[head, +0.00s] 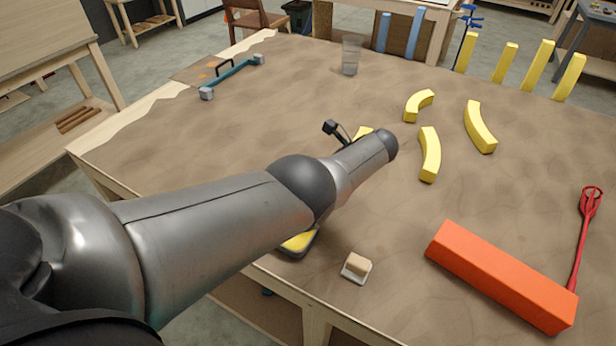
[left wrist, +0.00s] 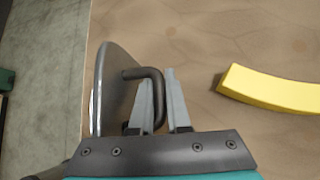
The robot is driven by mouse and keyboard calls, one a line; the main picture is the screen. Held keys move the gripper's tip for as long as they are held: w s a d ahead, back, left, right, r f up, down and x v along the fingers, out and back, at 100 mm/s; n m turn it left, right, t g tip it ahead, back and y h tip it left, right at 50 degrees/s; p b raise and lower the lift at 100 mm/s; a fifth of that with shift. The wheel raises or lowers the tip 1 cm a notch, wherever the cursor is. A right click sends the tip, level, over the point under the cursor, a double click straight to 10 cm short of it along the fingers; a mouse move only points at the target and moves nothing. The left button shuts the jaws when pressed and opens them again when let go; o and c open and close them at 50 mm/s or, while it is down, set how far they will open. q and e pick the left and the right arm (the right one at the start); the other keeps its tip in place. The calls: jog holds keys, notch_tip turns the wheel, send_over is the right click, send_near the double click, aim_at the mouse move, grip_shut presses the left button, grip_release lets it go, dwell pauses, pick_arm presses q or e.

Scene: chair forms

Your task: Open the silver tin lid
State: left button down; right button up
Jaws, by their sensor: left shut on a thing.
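In the left wrist view the silver lid (left wrist: 115,88) is a thin round plate seen nearly edge-on. A dark bent handle (left wrist: 158,98) stands out from its face. My left gripper (left wrist: 160,76) is shut on this handle, with the handle's bar between the two fingers. In the head view my left arm crosses the table and hides the gripper and the lid. A grey tin (head: 311,246) with a yellow inside shows partly below the arm at the table's front edge; the rest of it is hidden. My right gripper is not in view.
Yellow curved blocks (head: 430,155) lie right of the arm; one shows in the left wrist view (left wrist: 270,88). A small white-and-tan block (head: 357,267), an orange bar (head: 500,275) and a red tool (head: 583,235) lie nearer. A clear glass (head: 350,56) stands farther back.

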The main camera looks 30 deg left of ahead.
pick_arm(q)
jog(key=shift+s+a+f, duration=0.1)
jog(key=shift+s, duration=0.05)
jog(key=c, duration=1.2)
grip_release()
jog(key=shift+o, duration=0.2)
jog(key=shift+d+r, duration=0.35)
jog(key=shift+r, duration=0.05)
jog(key=p+v, duration=0.1)
jog(key=v, duration=1.3)
jog(key=shift+r, duration=0.1)
